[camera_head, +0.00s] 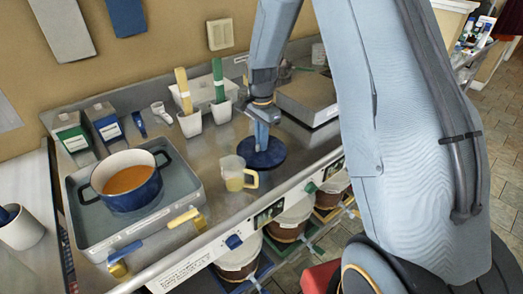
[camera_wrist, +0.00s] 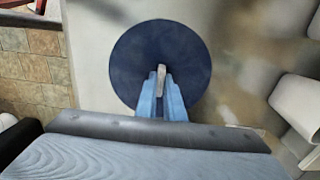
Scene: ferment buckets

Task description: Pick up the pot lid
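The pot lid (camera_head: 276,159) is a dark blue disc lying flat on the steel counter, with a small pale knob (camera_wrist: 161,72) in its middle. It fills the upper middle of the wrist view (camera_wrist: 135,52). My gripper (camera_head: 262,143) points down over the lid's centre. In the wrist view its two blue fingers (camera_wrist: 161,88) stand on either side of the knob, very close to it. I cannot tell whether they press on it. The blue pot (camera_head: 137,200) with orange liquid stands uncovered in a grey tray at the left.
A measuring jug (camera_head: 233,175) with a yellow handle stands just left of the lid. White cups (camera_head: 190,124) with green and yellow sticks are behind. A grey box (camera_head: 308,98) stands behind right. Cartons (camera_head: 105,124) stand behind the tray (camera_head: 190,190). Buckets (camera_head: 290,222) sit below the counter.

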